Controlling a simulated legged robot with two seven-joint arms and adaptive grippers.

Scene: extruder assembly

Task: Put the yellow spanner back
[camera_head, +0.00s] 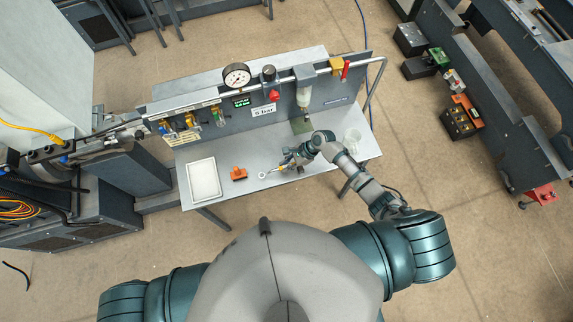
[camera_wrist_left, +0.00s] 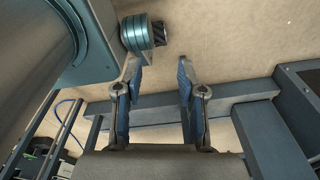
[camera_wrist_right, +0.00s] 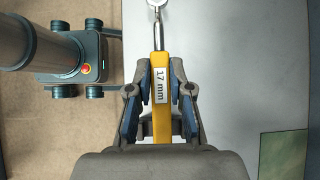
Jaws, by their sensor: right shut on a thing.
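The yellow spanner (camera_wrist_right: 161,118) has a flat yellow handle with a "17 mm" label and a silver shaft with a ring end (camera_wrist_right: 157,4). My right gripper (camera_wrist_right: 159,75) is shut on its handle, a finger on each side, with the ring end pointing away from the wrist. In the head view the right gripper (camera_head: 289,161) is over the middle of the grey table (camera_head: 240,202), and the ring end points left. I cannot tell whether the spanner touches the table. My left gripper (camera_wrist_left: 157,75) shows only in the left wrist view, open and empty, over the floor.
A white tray (camera_head: 204,180) and an orange block (camera_head: 239,174) lie on the table's left part. A clear beaker (camera_head: 352,139) stands at the right. An upright panel with a gauge (camera_head: 236,76), valves and a pipe lines the back. The table's front strip is clear.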

